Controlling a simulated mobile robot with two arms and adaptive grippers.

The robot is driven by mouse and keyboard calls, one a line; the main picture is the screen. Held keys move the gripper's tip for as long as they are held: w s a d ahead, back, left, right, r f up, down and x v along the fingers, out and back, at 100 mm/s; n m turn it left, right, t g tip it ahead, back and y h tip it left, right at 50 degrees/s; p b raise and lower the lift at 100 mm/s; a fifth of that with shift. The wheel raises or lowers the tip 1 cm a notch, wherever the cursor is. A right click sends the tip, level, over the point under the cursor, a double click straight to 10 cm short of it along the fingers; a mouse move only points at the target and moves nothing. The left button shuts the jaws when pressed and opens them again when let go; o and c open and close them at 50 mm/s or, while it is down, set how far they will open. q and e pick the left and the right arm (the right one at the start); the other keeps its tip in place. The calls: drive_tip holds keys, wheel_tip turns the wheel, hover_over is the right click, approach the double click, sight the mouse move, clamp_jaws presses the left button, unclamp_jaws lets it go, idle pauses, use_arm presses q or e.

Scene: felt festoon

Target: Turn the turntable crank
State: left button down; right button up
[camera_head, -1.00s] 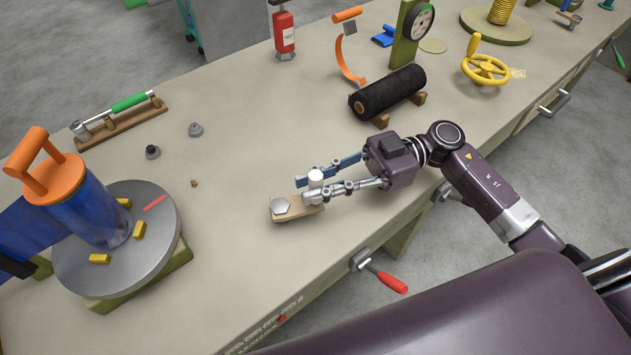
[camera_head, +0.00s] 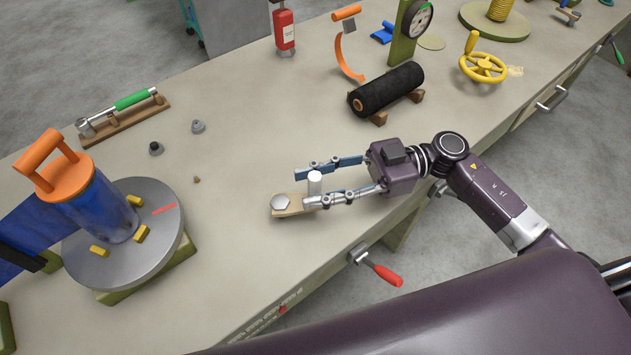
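The turntable (camera_head: 105,265) is a grey disc on a green base at the left, with a red mark and yellow blocks on top. A blue drum (camera_head: 105,212) with an orange handle stands on it. The crank (camera_head: 290,208) is a short tan arm with a hex bolt at its left end, and an upright white knob (camera_head: 315,184) at its right end. My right gripper (camera_head: 302,189) reaches in from the right. Its two fingers are spread either side of the knob, with a gap on the far side; contact with the near finger is unclear.
A black roller (camera_head: 387,90) lies on wooden rests behind my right gripper. A green-handled tool (camera_head: 130,101) and small grey knobs lie at the back left. A red-handled clamp (camera_head: 383,273) sticks out from the bench's front edge. The bench around the crank is clear.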

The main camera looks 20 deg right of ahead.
drive_tip(key=shift+d, duration=0.1)
drive_tip(key=d, duration=1.1)
drive_tip(key=shift+d, duration=0.4)
